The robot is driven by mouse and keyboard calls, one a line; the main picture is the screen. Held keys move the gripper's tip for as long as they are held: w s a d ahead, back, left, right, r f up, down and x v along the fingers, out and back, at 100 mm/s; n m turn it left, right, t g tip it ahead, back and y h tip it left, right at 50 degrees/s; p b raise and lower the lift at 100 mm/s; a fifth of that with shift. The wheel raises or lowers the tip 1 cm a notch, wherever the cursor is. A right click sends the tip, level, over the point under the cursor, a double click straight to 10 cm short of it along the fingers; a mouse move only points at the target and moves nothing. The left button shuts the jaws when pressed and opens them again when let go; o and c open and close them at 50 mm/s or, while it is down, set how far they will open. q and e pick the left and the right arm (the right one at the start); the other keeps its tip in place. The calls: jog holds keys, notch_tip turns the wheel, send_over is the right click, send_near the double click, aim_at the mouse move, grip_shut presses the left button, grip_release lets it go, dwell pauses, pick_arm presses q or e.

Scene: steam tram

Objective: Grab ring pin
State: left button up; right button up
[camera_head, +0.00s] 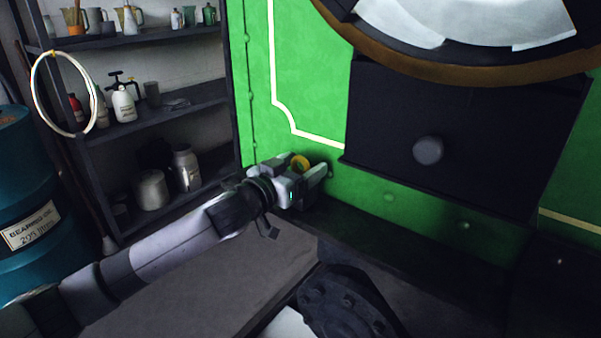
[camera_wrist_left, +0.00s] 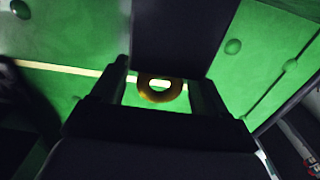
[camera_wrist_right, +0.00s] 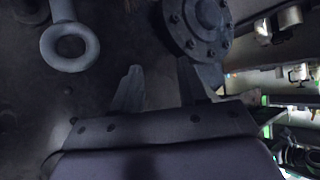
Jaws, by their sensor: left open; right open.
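The ring pin's yellow-orange ring (camera_head: 300,162) shows just at my left gripper (camera_head: 308,176), low against the green panel. In the left wrist view the ring (camera_wrist_left: 159,90) stands between the two open fingers of the left gripper (camera_wrist_left: 160,85), with its hole facing the camera. I cannot tell whether either finger touches it. The rest of the pin is hidden. My right gripper (camera_wrist_right: 157,88) is open and empty in the right wrist view, and it is not clearly seen in the head view.
A dark box with a round knob (camera_head: 428,150) is mounted on the green panel (camera_head: 300,80) to the right. A dark ledge (camera_head: 370,225) runs below. Shelves (camera_head: 150,110) and a blue drum (camera_head: 30,210) stand left. A grey ring (camera_wrist_right: 70,45) and a bolted flange (camera_wrist_right: 197,25) lie beyond the right gripper.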

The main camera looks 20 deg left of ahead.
pick_arm(q)
jog(key=c, duration=1.1)
